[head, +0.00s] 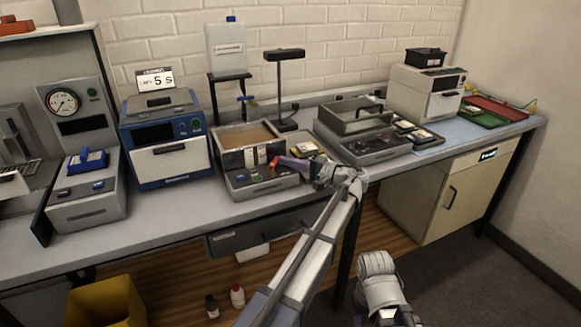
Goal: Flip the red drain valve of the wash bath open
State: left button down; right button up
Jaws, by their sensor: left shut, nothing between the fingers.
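The wash bath (262,186) is a grey box on the bench with an open tan-coloured basin at the back and a control front. A small red valve handle (274,162) sits at the right part of its front. My left gripper (283,162) is shut and empty, pointing left with its tips right at the red handle. I cannot tell whether they touch it. The gripper hides part of the bath's right side. My right arm (378,280) shows low at the bottom right, away from the bench; its fingers cannot be made out.
A blue-framed oven (165,147) stands left of the bath, and a lidded grey unit (362,130) stands right of it. A lamp-like stand (285,85) rises behind. A yellow bin (105,303) and small bottles (237,295) are below the bench.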

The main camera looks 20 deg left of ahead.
pick_arm(q)
jog(key=shift+w+a, duration=0.2)
jog(key=shift+a, duration=0.2)
jog(key=shift+w+a, duration=0.25)
jog(key=shift+a, duration=0.3)
pick_arm(e)
jog(key=shift+d, duration=0.15)
pick_arm(q)
jog(key=shift+a, duration=0.15)
jog(key=shift+w, duration=0.1)
